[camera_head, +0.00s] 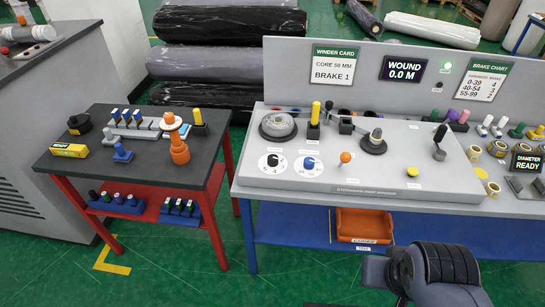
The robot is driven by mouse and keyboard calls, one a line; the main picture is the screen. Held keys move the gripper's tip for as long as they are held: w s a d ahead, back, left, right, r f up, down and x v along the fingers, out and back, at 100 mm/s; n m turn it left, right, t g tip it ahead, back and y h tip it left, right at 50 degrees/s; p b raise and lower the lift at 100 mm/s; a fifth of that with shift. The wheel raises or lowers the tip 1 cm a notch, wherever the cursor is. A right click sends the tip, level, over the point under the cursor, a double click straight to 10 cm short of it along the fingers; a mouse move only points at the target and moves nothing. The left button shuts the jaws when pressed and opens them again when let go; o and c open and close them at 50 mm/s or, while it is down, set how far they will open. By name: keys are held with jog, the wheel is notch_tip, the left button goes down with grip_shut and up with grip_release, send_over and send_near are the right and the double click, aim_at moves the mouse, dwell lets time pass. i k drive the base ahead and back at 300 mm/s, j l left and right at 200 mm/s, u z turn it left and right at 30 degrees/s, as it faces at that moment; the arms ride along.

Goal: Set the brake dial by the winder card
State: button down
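The winder card (335,65) on the grey back panel reads "CORE 50 MM" and "BRAKE 1". Two round white dials lie on the sloped grey console. One dial (264,168) has a black knob (272,161); the other dial (300,171) has a blue knob (309,164). Their labels are too small to read, so I cannot tell which is the brake dial or its exact setting. Dark parts of my own arm show at the bottom right, below the console's front edge. My gripper's fingertips are not visible.
An orange knob (346,157), a yellow button (412,171) and a black lever (440,141) stand near the dials. Behind are a yellow-handled lever (315,112) and spindle (374,139). The display (403,69) reads "WOUND 0.0 M". A dark-topped red table (60,177) stands left.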

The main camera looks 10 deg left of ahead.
aim_at(272, 158)
jog(key=i+j+u, duration=0.1)
jog(key=i, duration=0.25)
jog(key=i+j, duration=0.3)
jog(key=i+j+u, duration=0.15)
jog(key=i, duration=0.35)
